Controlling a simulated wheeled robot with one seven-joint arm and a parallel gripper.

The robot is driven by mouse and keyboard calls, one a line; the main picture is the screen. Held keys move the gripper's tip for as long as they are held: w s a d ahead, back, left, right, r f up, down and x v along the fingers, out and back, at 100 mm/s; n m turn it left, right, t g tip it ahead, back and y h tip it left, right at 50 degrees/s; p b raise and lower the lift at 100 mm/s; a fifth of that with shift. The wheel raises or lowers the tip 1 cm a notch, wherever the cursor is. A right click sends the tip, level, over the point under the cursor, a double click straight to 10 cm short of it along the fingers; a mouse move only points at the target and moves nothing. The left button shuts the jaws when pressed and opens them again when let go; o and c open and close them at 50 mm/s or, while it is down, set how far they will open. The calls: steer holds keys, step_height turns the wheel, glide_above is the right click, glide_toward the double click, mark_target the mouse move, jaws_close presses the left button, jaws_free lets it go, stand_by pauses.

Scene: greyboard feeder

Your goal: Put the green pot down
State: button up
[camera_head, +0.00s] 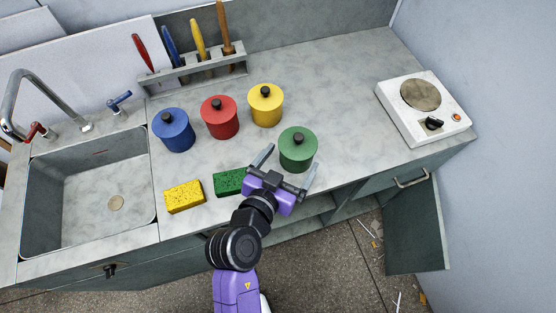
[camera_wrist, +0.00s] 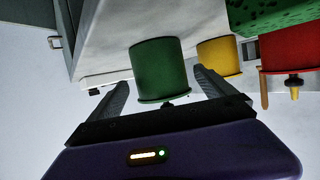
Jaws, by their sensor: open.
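The green pot (camera_head: 298,150) stands upright on the grey counter, lidded with a black knob, near the front edge. It also shows in the wrist view (camera_wrist: 160,68), upside down in that picture, between and beyond the two fingers. My gripper (camera_head: 289,163) is open, with its fingers spread toward the near side of the green pot. The fingertips are close to the pot on both sides. In the wrist view there is a gap between each finger and the pot, and nothing is held.
Blue (camera_head: 173,130), red (camera_head: 220,117) and yellow (camera_head: 265,105) pots stand left of and behind the green pot. A green sponge (camera_head: 229,182) lies just left of my gripper, beside a yellow sponge (camera_head: 184,196). A hotplate (camera_head: 423,107) is at right; the counter between is clear. A cabinet door (camera_head: 414,228) hangs open below.

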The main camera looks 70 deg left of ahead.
steer(key=b+v, duration=0.1)
steer(key=v, duration=0.6)
steer(key=shift+s+d+r, duration=0.1)
steer(key=shift+s+d, duration=0.05)
steer(key=w+d+f+m+h, duration=0.1)
steer(key=d+f+m, duration=0.15)
steer(key=d, duration=0.85)
steer(key=w+d+f+m+h, duration=0.1)
steer(key=d+f, duration=0.2)
steer(key=d, duration=0.9)
steer(key=s+d+r+m+t+h, duration=0.1)
steer(key=s+d+r+h, duration=0.1)
steer(key=d, duration=0.5)
steer(key=s+d+r+m+t+h, duration=0.1)
steer(key=s+d+r+m+h, duration=0.1)
steer(key=d+r, duration=0.3)
steer(key=s+d+r+m+t+h, duration=0.1)
steer(key=s+d+r+t+h, duration=0.1)
steer(key=d, duration=0.7)
step_height(320, 180, up, 2)
steer(key=shift+s+h, duration=0.5)
steer(key=shift+s, duration=0.35)
steer(key=shift+d+m, duration=0.15)
steer(key=shift+m, duration=0.1)
